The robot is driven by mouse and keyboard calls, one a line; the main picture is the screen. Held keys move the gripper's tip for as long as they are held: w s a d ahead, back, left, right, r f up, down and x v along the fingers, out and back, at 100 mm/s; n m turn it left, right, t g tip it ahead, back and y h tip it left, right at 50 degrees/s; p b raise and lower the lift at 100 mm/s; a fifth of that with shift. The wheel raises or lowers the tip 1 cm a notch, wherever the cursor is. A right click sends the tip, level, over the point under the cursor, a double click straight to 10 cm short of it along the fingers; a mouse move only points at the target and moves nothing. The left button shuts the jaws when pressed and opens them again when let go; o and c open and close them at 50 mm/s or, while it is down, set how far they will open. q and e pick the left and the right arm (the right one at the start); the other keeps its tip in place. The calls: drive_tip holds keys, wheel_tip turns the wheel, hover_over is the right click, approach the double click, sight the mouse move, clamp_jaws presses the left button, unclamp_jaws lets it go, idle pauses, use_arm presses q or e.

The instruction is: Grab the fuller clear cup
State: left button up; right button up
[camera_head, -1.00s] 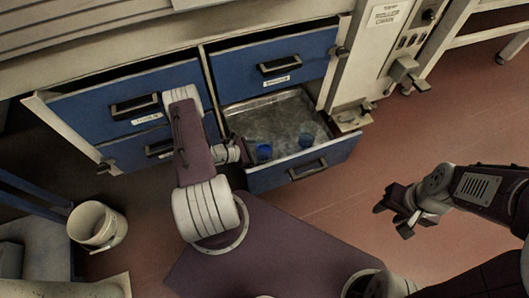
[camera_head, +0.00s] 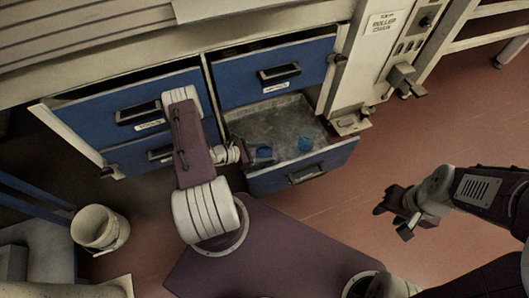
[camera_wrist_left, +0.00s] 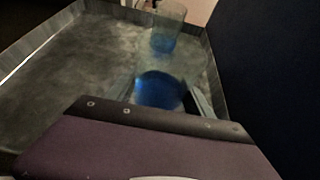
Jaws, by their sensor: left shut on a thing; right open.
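Two clear cups with blue contents stand in the open lower right drawer (camera_head: 333,158). The left cup (camera_head: 263,151) is at my left gripper (camera_head: 256,158), which is shut on it. In the left wrist view this held cup (camera_wrist_left: 160,90) shows blue between the fingers, its lower part hidden by my wrist. The other clear cup (camera_wrist_left: 168,28) stands farther off there; in the head view it is the right cup (camera_head: 305,143). I cannot tell surely which is fuller. My right gripper (camera_head: 391,220) is open and empty, above the floor.
Blue drawers (camera_head: 275,72) sit above and left of the open drawer, whose walls close in around the cups. A control panel (camera_head: 392,60) stands at the right. A white bucket (camera_head: 98,228) is on the floor at left. The floor at right is clear.

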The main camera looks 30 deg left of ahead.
use_arm(q)
drive_tip(key=shift+w+d+r+p, duration=0.15)
drive_tip(key=shift+r+p, duration=0.2)
drive_tip(key=shift+r, duration=0.25)
drive_tip(key=shift+d+r+p, duration=0.1)
drive_tip(key=shift+r+p, duration=0.2)
drive_tip(key=shift+r, duration=0.25)
drive_tip(key=w+d+r+p, duration=0.6)
drive_tip(key=d, duration=0.3)
drive_tip(key=shift+w+d+r, duration=0.1)
